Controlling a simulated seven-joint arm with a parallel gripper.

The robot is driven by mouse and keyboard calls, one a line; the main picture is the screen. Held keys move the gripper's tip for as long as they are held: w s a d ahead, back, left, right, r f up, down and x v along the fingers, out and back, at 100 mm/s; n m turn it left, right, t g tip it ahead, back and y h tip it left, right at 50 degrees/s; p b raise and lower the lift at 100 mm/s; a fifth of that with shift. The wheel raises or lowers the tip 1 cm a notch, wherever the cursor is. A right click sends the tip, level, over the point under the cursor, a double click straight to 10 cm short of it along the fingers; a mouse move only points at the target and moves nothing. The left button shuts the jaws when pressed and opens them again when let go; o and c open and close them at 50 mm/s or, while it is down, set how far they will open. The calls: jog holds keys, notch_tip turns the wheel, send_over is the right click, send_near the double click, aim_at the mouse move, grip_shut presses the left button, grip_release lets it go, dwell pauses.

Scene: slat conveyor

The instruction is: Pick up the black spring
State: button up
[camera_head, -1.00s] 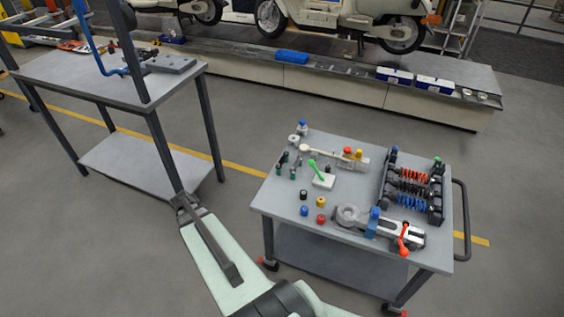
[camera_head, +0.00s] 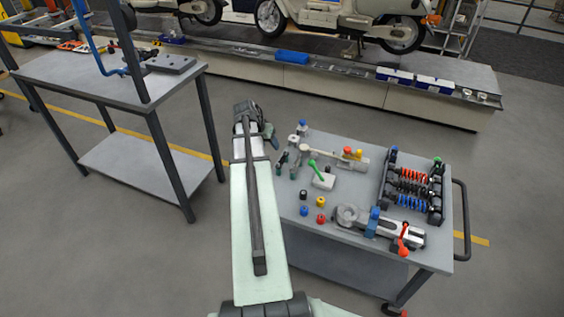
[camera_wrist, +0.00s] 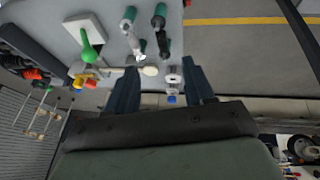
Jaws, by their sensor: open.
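The black spring (camera_head: 411,188) lies in a dark rack (camera_head: 436,208) on the right side of the grey cart, between a red-orange spring (camera_head: 414,175) and a blue spring (camera_head: 410,202). My gripper (camera_head: 271,140) is beyond the cart's left back corner, well left of the rack. In the wrist view its two dark fingers (camera_wrist: 160,68) are apart, with nothing held between them. The red-orange spring shows at that view's left edge (camera_wrist: 34,73); I cannot clearly pick out the black spring among the dark parts there.
The cart top (camera_head: 345,215) carries a green-levered white block (camera_head: 324,181), green-handled tools, coloured caps and a silver clamp fixture (camera_head: 385,224). A silver post with a blue end (camera_wrist: 173,82) appears between the fingers. A taller table (camera_head: 110,80) stands left. A conveyor (camera_head: 330,82) runs behind.

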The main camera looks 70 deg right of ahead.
aim_at(281, 161)
jog(key=x, duration=1.3)
jog(key=shift+d+f, duration=0.25)
jog(key=shift+f, duration=0.05)
jog(key=shift+c, duration=0.2)
grip_shut()
